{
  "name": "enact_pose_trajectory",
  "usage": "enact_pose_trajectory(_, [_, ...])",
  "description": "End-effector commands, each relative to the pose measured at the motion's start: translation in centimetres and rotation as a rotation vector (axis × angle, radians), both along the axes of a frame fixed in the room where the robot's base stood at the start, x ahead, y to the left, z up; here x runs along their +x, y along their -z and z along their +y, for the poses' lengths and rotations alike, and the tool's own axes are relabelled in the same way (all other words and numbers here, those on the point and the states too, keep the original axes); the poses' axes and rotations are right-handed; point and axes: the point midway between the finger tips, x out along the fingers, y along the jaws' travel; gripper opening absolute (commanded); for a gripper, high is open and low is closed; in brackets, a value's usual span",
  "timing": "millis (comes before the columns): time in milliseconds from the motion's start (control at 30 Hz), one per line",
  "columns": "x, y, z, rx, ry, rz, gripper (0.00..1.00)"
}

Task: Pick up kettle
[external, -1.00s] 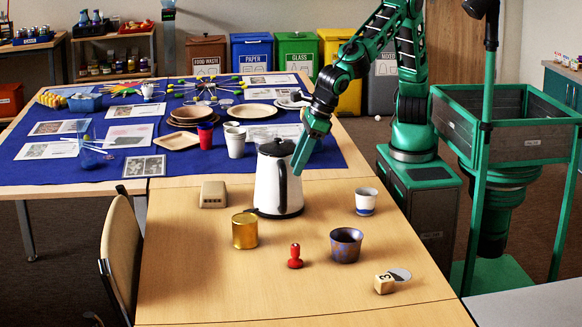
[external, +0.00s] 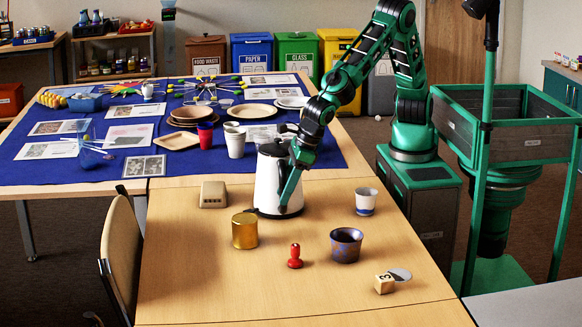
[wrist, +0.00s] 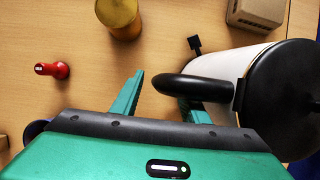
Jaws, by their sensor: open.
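The white kettle (external: 267,186) with a black lid, black base and black handle stands upright on the wooden table. In the wrist view the kettle (wrist: 222,66) is at the right, its handle (wrist: 195,88) pointing left. My gripper (external: 286,204) is low beside the kettle's front right side. In the wrist view my gripper (wrist: 160,95) is open, with one green finger left of the handle and the other partly hidden under it. The handle's end lies between the fingers in the picture; I cannot tell whether they touch it.
A gold can (external: 244,231), a red stamp (external: 295,256), a dark cup (external: 346,246), a white-and-blue cup (external: 366,203) and a numbered block (external: 384,284) stand nearby. A beige box (external: 213,195) is left of the kettle. Behind is a crowded blue cloth (external: 100,176).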

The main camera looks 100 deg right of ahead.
Motion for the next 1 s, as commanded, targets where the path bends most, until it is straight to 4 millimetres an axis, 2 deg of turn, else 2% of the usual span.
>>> enact_pose_trajectory(67, [-0.01, -0.02, 0.01, 0.000, 0.000, 0.000, 0.38])
enact_pose_trajectory(200, [-0.02, -0.02, 0.01, 0.000, 0.000, 0.000, 0.05])
enact_pose_trajectory(233, [-0.02, -0.02, 0.01, 0.000, 0.000, 0.000, 0.00])
enact_pose_trajectory(1000, [0.09, -0.21, 0.02, 0.001, 0.001, -0.003, 0.00])
